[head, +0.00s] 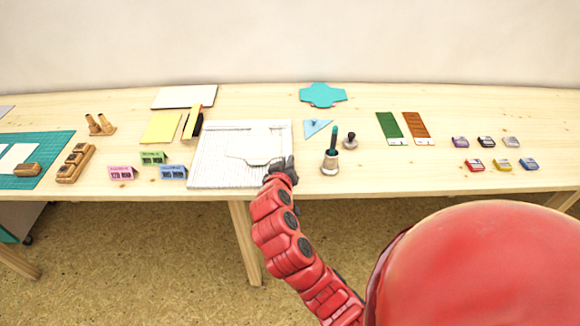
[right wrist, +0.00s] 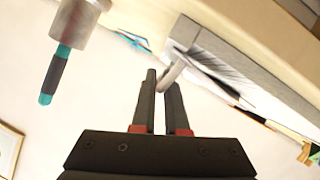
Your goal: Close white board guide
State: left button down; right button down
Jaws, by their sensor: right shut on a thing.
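The white board (head: 213,165) lies near the front edge of the table, with fine ruled lines on its surface. A pale, irregular white piece (head: 256,143) lies on it. My right gripper (head: 281,168) is at the board's front right corner. In the right wrist view its fingers (right wrist: 163,82) are shut on a small light grey guide part (right wrist: 174,72) that sticks out by the board's edge (right wrist: 203,50). How this part joins the board is partly hidden by the fingers. My left gripper is not in view.
A small dark stamp (head: 350,140) and a blue triangle (head: 316,127) lie nearby.

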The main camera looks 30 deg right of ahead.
jog(key=shift+w+a+n+h+b, duration=0.25)
jog(key=shift+n+h+b, duration=0.25)
jog(key=shift+n, duration=0.2)
jog(key=shift+r, duration=0.1)
jog(key=c, duration=0.9)
grip_release()
jog(key=shift+c, duration=0.2)
jog(key=shift+a, duration=0.1)
